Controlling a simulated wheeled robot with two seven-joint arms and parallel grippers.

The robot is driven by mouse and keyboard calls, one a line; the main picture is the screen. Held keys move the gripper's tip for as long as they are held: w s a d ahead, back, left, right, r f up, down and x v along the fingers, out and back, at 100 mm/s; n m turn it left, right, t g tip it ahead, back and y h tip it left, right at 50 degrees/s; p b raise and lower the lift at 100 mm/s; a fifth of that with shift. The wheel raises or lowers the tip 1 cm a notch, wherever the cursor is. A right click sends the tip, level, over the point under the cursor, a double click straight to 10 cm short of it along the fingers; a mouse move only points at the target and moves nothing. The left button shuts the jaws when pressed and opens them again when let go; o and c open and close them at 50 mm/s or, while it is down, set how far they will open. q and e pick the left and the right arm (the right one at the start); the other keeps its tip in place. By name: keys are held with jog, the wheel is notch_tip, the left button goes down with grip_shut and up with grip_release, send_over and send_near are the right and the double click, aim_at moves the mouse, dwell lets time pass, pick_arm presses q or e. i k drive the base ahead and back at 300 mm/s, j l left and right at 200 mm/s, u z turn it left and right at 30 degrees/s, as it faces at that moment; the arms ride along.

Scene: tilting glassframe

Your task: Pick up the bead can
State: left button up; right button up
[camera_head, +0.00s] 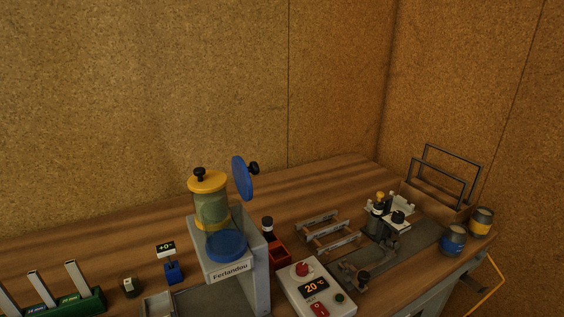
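Two small cans stand at the right end of the wooden workbench. One is dark grey with a blue band (453,241), close to the bench's right edge. The other is dark grey with a yellow band (481,221), just behind it and to the right. No readable label tells me which is the bead can. A clear jar with a yellow lid (208,185) sits on the grey machine marked "Ferlandou" (232,271). Neither of my grippers is in view.
A control box (316,287) reading 20 °C stands at the front middle. Grey racks (328,230) and a clamp fixture (385,220) lie left of the cans. A wooden holder with black frames (437,201) stands behind them. The bench's back strip is clear.

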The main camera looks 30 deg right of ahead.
aim_at(453, 241)
jog(key=l+u, duration=0.15)
jog(key=l, duration=0.35)
jog(key=k+l+u, duration=0.1)
jog(key=l, duration=0.35)
jog(key=k+l+u, duration=0.15)
jog(key=l, duration=0.3)
jog(key=z, duration=0.4)
jog(key=k+z, duration=0.1)
jog(key=z, duration=1.1)
jog(key=k+z, duration=0.1)
jog(key=z, duration=0.3)
jog(key=k+l+u, duration=0.1)
jog(key=u, duration=1.9)
jog(key=z, duration=2)
